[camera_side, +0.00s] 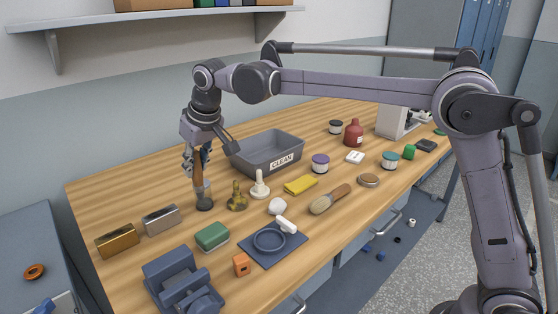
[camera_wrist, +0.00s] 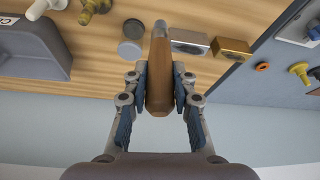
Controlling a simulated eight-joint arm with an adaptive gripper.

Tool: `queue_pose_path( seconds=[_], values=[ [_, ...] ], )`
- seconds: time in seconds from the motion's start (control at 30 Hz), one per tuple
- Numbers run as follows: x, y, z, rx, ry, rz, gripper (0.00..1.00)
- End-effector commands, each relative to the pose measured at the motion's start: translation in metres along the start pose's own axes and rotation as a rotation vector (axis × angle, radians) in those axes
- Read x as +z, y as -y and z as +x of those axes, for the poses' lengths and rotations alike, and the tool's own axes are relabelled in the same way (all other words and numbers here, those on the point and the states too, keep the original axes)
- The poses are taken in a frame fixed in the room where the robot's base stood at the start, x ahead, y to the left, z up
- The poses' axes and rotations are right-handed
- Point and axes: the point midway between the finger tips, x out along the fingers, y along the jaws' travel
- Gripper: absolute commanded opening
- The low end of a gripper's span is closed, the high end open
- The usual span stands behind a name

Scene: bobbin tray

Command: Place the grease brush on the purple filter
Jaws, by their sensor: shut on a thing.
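My gripper (camera_side: 197,165) is shut on the brown handle of a tool that I take as the grease brush (camera_side: 198,177). It hangs roughly upright, tip down, low over the left part of the table. In the wrist view, the brush (camera_wrist: 159,85) sits between both fingers (camera_wrist: 160,92), its grey end pointing away from the gripper. I cannot tell if its tip touches anything. The purple filter (camera_side: 320,164) appears to be the pale round piece with a purple top, standing right of the grey bin, well apart from the gripper.
A grey CLEAN bin (camera_side: 268,152) stands between the gripper and the purple filter. A dark-based grey round piece (camera_side: 204,204) is by the brush tip.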

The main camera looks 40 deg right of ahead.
Motion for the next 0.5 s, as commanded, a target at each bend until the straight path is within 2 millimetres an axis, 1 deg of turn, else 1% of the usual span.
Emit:
queue_pose_path(
  seconds=[0.07,0.17,0.27,0.3,0.37,0.4,0.47,0.5],
  values=[
    [-0.001,-0.012,-0.003,0.005,0.0,0.011,0.0],
    [-0.003,-0.037,-0.006,0.016,0.0,0.037,0.0],
    [-0.004,-0.075,-0.009,0.033,0.001,0.082,0.0],
    [-0.004,-0.093,-0.011,0.042,0.001,0.103,0.0],
    [-0.003,-0.12,-0.014,0.055,0.001,0.134,0.0],
    [-0.002,-0.139,-0.017,0.064,0.001,0.157,0.0],
    [0.001,-0.167,-0.021,0.078,0.001,0.189,0.0],
    [0.004,-0.185,-0.024,0.087,0.001,0.21,0.0]
  ],
)
